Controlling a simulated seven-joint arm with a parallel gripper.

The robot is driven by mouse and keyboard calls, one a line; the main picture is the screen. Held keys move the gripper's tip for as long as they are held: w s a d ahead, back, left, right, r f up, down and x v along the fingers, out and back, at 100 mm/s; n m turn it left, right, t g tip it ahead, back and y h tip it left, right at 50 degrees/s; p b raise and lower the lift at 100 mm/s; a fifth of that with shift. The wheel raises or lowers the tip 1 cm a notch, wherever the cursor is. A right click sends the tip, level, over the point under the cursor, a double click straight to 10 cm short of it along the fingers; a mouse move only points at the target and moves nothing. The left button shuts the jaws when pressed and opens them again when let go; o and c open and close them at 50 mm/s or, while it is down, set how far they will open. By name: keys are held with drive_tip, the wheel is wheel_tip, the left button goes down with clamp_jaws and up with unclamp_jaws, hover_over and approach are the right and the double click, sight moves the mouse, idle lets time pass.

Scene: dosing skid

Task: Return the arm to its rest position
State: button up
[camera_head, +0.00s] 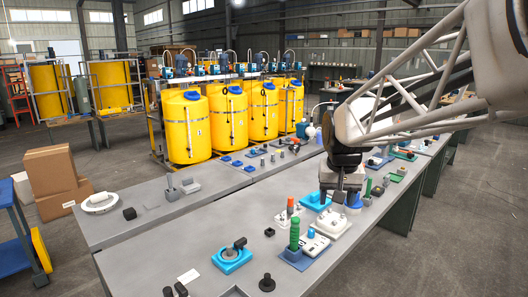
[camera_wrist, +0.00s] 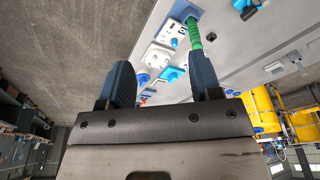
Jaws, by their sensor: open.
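My arm reaches in from the upper right in the head view. My gripper (camera_head: 340,198) points down over the right part of the near grey table (camera_head: 180,250). In the wrist view my gripper (camera_wrist: 160,80) shows two dark blue fingers set well apart, with nothing held between them. A green-handled tool (camera_head: 294,234) stands upright on a blue-grey base to the left of the gripper in the head view. It also shows in the wrist view (camera_wrist: 194,35), close to the right finger. Whether the fingers touch anything below is hard to tell.
A white fixture (camera_head: 333,222), a blue fixture (camera_head: 232,260) and a black knob (camera_head: 267,282) sit on the near table. Yellow tanks (camera_head: 186,128) stand behind the tables. Cardboard boxes (camera_head: 52,172) and a blue cart (camera_head: 18,235) are at left. The near table's left middle is mostly clear.

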drive_tip(key=s+f, duration=0.3)
drive_tip(key=s, duration=1)
drive_tip(key=s+f+n, duration=0.1)
drive_tip(key=s+f, duration=0.2)
drive_tip(key=s, duration=1)
drive_tip(key=shift+s+d+f, duration=0.3)
drive_tip(key=shift+d+f, duration=0.05)
drive_tip(key=shift+d, duration=0.05)
drive_tip(key=shift+w, duration=0.15)
drive_tip(key=shift+c, duration=0.2)
